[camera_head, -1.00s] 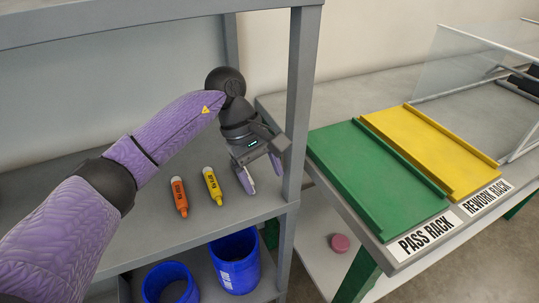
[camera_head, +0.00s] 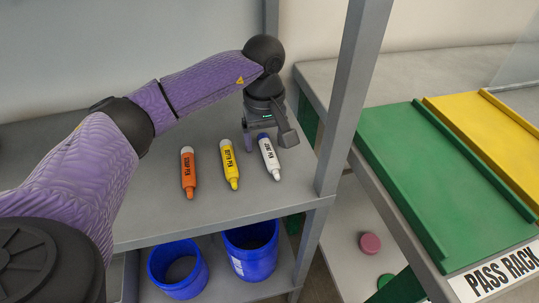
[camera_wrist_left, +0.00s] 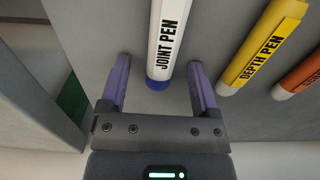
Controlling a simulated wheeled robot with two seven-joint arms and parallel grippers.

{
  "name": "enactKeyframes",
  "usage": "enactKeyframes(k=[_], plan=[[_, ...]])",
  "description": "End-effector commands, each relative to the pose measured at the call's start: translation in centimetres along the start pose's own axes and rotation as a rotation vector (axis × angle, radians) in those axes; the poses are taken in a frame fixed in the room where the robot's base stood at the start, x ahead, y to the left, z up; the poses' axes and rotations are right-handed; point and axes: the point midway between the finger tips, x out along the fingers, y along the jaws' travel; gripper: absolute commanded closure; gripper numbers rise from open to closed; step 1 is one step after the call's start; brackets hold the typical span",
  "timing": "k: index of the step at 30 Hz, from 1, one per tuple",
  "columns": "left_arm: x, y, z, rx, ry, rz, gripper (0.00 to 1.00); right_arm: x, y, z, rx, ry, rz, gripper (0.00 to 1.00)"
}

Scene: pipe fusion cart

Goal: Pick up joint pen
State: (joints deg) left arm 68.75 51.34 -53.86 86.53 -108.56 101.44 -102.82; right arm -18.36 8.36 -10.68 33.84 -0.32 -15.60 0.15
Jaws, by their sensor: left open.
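The joint pen (camera_head: 269,156) is white with a blue end and lies on the grey shelf, rightmost of three pens. My left gripper (camera_head: 265,137) is open over the pen's blue end. In the left wrist view the joint pen (camera_wrist_left: 166,45) lies between the two purple fingers of my left gripper (camera_wrist_left: 158,88), with a gap on each side. Its label reads JOINT PEN. My right gripper is not in view.
A yellow depth pen (camera_head: 229,163) and an orange pen (camera_head: 188,172) lie to the left on the shelf (camera_head: 160,218). A grey shelf post (camera_head: 350,90) stands at right. Blue bins (camera_head: 177,272) sit below. A green pass rack (camera_head: 415,175) is beyond the post.

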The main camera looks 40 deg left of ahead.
Motion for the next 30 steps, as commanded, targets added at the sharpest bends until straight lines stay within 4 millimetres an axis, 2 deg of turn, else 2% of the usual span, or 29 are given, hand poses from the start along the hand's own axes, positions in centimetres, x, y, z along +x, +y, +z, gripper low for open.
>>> enactKeyframes(k=[3, 4, 12, 15, 24, 26, 30], plan=[[-0.2, 0.0, 0.0, -0.001, 0.001, 0.002, 0.21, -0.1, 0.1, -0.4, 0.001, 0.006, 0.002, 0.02], [-0.2, 0.0, 0.0, -0.001, 0.001, 0.002, 0.25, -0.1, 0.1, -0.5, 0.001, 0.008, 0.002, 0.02], [-0.2, 0.0, 0.0, -0.001, 0.001, 0.002, 0.82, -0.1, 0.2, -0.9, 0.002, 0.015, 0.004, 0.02], [-0.2, 0.0, 0.0, -0.001, 0.001, 0.002, 1.00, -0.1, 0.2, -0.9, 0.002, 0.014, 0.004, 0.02], [-0.5, 0.0, 0.0, -0.001, 0.001, 0.002, 1.00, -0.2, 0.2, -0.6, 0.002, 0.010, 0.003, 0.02], [-1.4, 0.0, 0.0, -0.001, 0.003, 0.004, 1.00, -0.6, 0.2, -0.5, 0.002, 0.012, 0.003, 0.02], [-5.4, 0.1, 0.0, -0.001, 0.005, 0.008, 1.00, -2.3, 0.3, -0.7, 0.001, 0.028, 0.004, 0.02]])
